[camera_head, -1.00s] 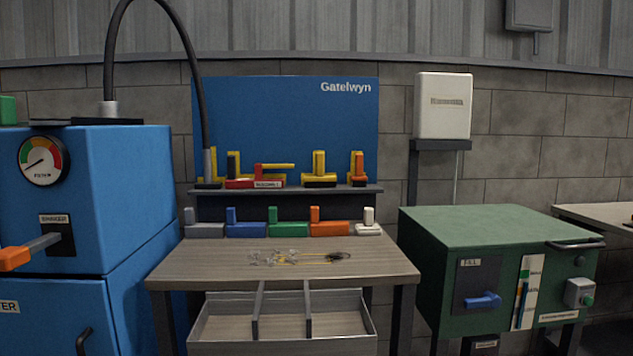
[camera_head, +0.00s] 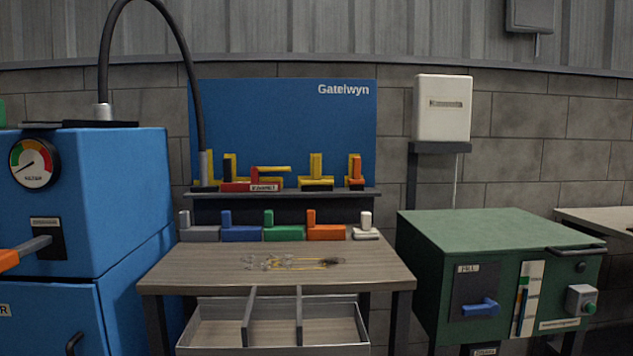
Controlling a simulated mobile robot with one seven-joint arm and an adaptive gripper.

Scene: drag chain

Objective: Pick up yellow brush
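A thin yellow-handled item with a dark, bristly right end, which looks like the yellow brush (camera_head: 318,265), lies flat on the wooden worktable (camera_head: 200,275). Its left part overlaps a tangle of small, pale, clear pieces (camera_head: 268,263), so its outline there is hard to tell. Several yellow upright pieces (camera_head: 316,166) stand on the shelf behind, beside red, black and orange ones; these look like blocks or holders. My gripper is not in view.
Coloured blocks (camera_head: 241,232) line the table's back edge. A divided open drawer (camera_head: 190,350) juts out below the front. A blue machine (camera_head: 105,200) with an orange-ended lever (camera_head: 8,260) stands left, a green cabinet (camera_head: 480,229) right. The table's front strip is clear.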

